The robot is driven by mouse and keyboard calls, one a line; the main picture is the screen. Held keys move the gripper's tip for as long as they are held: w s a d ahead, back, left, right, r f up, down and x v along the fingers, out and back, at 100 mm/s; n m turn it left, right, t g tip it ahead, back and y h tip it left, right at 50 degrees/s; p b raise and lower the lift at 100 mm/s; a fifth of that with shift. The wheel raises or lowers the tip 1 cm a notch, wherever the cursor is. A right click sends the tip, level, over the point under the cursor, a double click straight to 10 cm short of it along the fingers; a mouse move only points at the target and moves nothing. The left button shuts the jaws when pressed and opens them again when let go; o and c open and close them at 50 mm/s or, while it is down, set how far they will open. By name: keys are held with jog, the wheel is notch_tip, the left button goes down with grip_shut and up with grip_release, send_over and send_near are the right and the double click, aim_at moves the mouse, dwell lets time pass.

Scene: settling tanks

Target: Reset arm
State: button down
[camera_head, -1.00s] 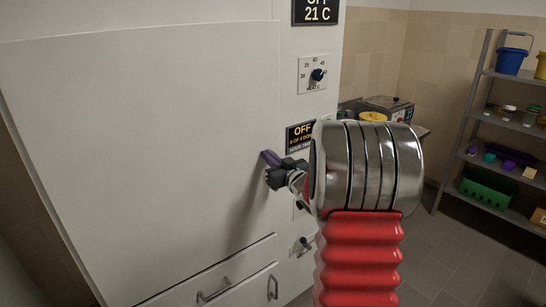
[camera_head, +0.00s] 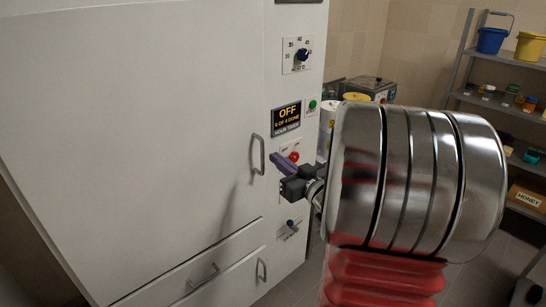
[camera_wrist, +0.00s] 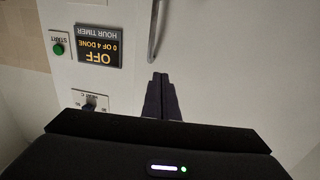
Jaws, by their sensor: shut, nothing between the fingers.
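My gripper (camera_head: 278,161) is in front of the white cabinet (camera_head: 140,120), its purple-grey fingers together with nothing between them. The fingers also show in the wrist view (camera_wrist: 161,92), where the picture is upside down. In the head view the fingertips are just right of the metal door handle (camera_head: 258,154). In the wrist view a gap shows between the fingertips and the handle (camera_wrist: 156,32). My silver and red arm fills the right middle of the head view and hides part of the room behind.
The cabinet's panel carries a timer display (camera_head: 287,117) reading OFF, a heat dial (camera_head: 301,55), a green start button (camera_head: 312,104), a red button (camera_head: 294,156) and a lower knob (camera_head: 290,223). Drawers (camera_head: 205,275) are below. A shelf (camera_head: 455,95) with buckets stands right.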

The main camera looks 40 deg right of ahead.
jog(key=shift+f, duration=0.1)
dwell(0.6)
jog(key=s+d+f+m+g+h, duration=0.45)
jog(key=s+d+f+g, duration=0.4)
jog(key=f, duration=0.25)
jog(key=s+a+g, duration=0.2)
jog(key=a+g, duration=0.1)
jog(key=a, duration=0.1)
jog(key=s+a+r+n+y, duration=0.2)
jog(key=a, duration=1)
jog(key=s+a+r+n+y, duration=0.1)
jog(key=s+a+r+y, duration=0.1)
jog(key=a, duration=1)
jog(key=s+a+r+n+y, duration=0.2)
jog(key=s+a+r, duration=0.2)
jog(key=a, duration=0.8)
jog(key=shift+n+g, duration=0.35)
jog(key=shift+g, duration=0.1)
jog(key=shift+d+r, duration=0.1)
